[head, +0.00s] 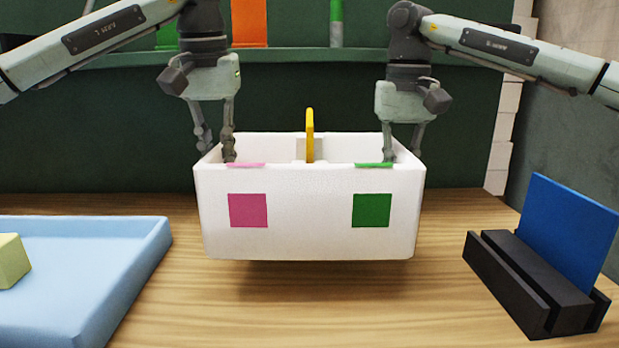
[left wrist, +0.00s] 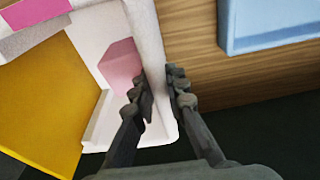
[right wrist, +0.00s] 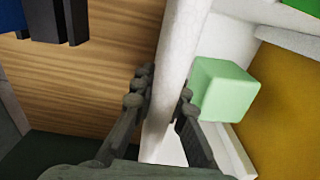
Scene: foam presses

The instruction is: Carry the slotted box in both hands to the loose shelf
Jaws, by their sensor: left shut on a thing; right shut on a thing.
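The slotted box (head: 310,215) is white, with a pink square and a green square on its front. It is held level above the wooden table, with a shadow beneath it. A yellow divider (head: 310,135) stands upright in its middle. My left gripper (head: 215,155) is shut on the box's left wall, one finger on each side. My right gripper (head: 403,152) is shut on the right wall in the same way. In the left wrist view a pink block (left wrist: 121,66) lies inside the box. In the right wrist view a light green block (right wrist: 222,90) lies inside.
A shelf (head: 300,58) with orange and green items runs along the dark green back wall. A light blue tray (head: 130,258) with a yellow-green block (head: 12,260) is at left. A black holder (head: 520,280) with a blue panel (head: 568,235) stands at right.

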